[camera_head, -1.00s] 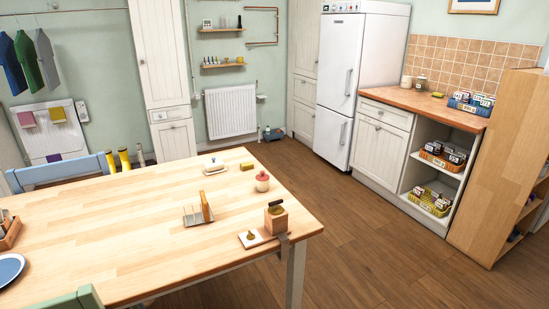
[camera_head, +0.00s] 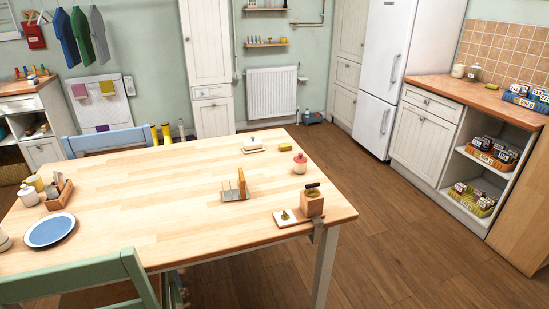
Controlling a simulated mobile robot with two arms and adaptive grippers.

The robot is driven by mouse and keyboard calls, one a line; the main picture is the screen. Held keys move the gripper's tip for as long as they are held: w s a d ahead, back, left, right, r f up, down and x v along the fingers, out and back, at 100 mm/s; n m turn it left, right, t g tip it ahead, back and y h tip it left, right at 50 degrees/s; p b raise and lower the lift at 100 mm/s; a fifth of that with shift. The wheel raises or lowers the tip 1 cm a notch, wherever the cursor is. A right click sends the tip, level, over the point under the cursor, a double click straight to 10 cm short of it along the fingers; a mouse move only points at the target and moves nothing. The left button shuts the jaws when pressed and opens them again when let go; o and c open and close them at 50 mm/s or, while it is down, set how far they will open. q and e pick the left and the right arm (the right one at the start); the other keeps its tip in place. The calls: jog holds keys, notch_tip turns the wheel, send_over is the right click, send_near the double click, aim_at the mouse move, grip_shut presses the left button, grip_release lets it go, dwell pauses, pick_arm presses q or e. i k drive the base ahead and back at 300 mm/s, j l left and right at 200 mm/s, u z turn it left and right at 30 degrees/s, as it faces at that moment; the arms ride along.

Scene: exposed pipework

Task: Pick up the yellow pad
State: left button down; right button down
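Neither of my grippers is in view. A small yellow block (camera_head: 491,86) lies on the wooden counter (camera_head: 450,90) at the right, near two small jars. I cannot tell whether it is a pad.
The table holds a red-lidded pot (camera_head: 300,163), a rack (camera_head: 236,187), a wooden block on a board (camera_head: 312,204) and a blue plate (camera_head: 49,230). A green chair (camera_head: 90,275) and a blue chair (camera_head: 110,141) stand at it. Floor is clear at right.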

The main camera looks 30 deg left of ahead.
aim_at(287, 146)
jog(key=i+z, duration=0.45)
jog(key=i, duration=0.3)
jog(key=i+j+z, duration=0.2)
jog(key=i+z, duration=0.25)
jog(key=i, duration=0.25)
jog(key=i+l+u, duration=0.1)
jog(key=i, duration=0.4)
jog(key=i+l+u, duration=0.1)
jog(key=i, duration=0.35)
jog(key=i+l+u, duration=0.1)
jog(key=i, duration=0.4)
jog(key=i+j+u, duration=0.1)
jog(key=u, duration=0.3)
jog(key=i+u, duration=0.55)
jog(key=u, duration=0.3)
jog(key=i+u, duration=0.2)
jog(key=u, duration=0.2)
jog(key=i+l+u, duration=0.2)
jog(key=u, duration=0.2)
